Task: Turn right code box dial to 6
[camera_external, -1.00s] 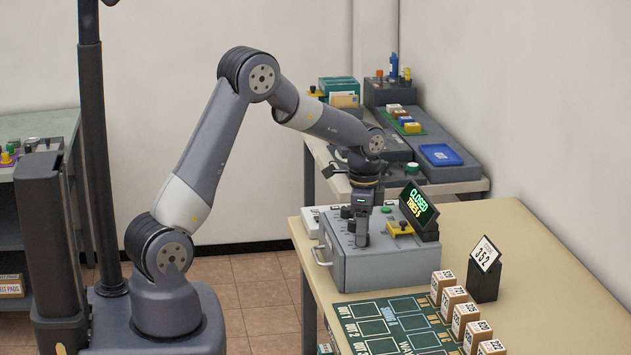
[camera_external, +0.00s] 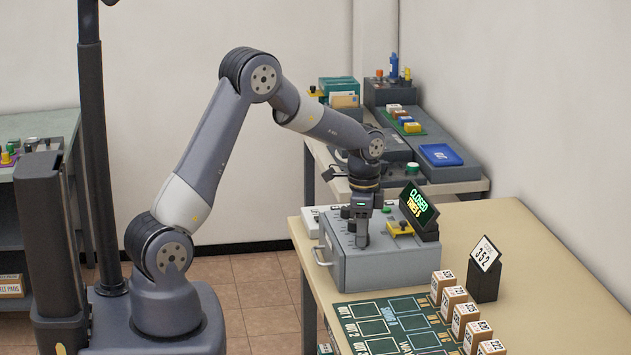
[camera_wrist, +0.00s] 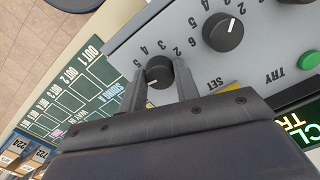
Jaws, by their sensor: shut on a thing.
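The grey code box (camera_external: 395,265) sits on the tan table's left end. My gripper (camera_external: 362,238) points straight down onto its top. In the wrist view my gripper (camera_wrist: 158,78) is shut on a round black dial (camera_wrist: 158,68), one finger on each side. This is the dial nearer the green mat. Its white mark shows at its lower left edge, between the fingers. Numbers ring it; the fingers hide some, so I cannot tell its setting. A second black dial (camera_wrist: 223,32) stands free beside it, its mark pointing up and right.
The box's screen (camera_external: 418,207) reads CLOSED, TRIES 5. A green TRY button (camera_wrist: 309,60) is beyond the dials. A yellow part (camera_external: 400,228) is on the box. A green mat (camera_external: 385,325), several small cartons (camera_external: 453,300) and a 352 card stand (camera_external: 484,280) are nearby.

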